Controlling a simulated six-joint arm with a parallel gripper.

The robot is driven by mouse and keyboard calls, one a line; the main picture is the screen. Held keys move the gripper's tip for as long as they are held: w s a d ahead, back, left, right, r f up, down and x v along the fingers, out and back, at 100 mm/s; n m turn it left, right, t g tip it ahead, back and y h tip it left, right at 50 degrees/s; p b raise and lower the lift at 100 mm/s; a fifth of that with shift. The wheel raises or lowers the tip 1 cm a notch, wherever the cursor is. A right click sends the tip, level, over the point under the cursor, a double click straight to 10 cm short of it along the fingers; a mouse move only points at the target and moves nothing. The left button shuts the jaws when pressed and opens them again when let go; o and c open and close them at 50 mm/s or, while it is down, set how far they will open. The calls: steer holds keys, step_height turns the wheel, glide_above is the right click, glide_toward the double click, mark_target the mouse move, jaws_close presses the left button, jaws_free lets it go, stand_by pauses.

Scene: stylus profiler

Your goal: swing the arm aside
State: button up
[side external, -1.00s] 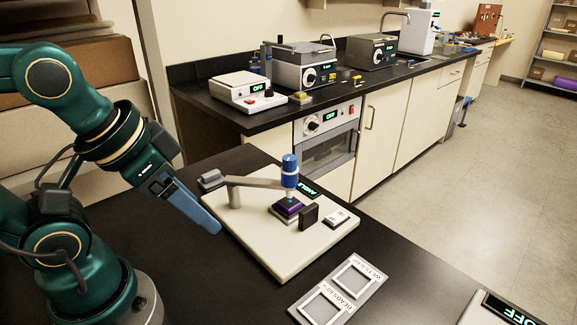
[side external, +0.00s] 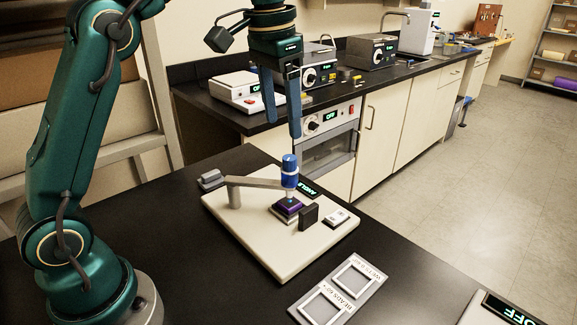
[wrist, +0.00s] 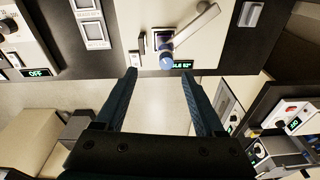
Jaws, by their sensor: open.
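The stylus profiler has a cream base plate (side external: 265,245), a grey swing arm (side external: 255,182) and a blue-and-white stylus head (side external: 290,172) at the arm's end. The head stands over a small dark purple sample block (side external: 287,208). My gripper (side external: 283,128) is raised above and behind the head, fingers pointing down, open and empty, touching nothing. In the wrist view, the swing arm (wrist: 195,27) and the blue head (wrist: 166,61) lie beyond the open fingertips (wrist: 160,72). A green display there reads about 82 degrees, partly cut off.
A black block (side external: 309,217) and a small white switch (side external: 337,217) sit on the base plate, right of the sample. A grey two-window tray (side external: 325,300) lies in front. The back counter (side external: 240,118) carries several instruments. The black table left of the plate is clear.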

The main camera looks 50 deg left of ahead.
mark_target(290, 157)
steer(key=shift+g, duration=0.7)
steer(key=w+f, duration=0.1)
steer(key=f, duration=0.1)
steer(key=w+f, duration=0.1)
steer(key=f, duration=0.1)
steer(key=w+a+f, duration=0.1)
steer(key=f, duration=0.1)
steer(key=shift+a+f, duration=0.1)
steer(key=shift+f, duration=2.75)
jaws_close()
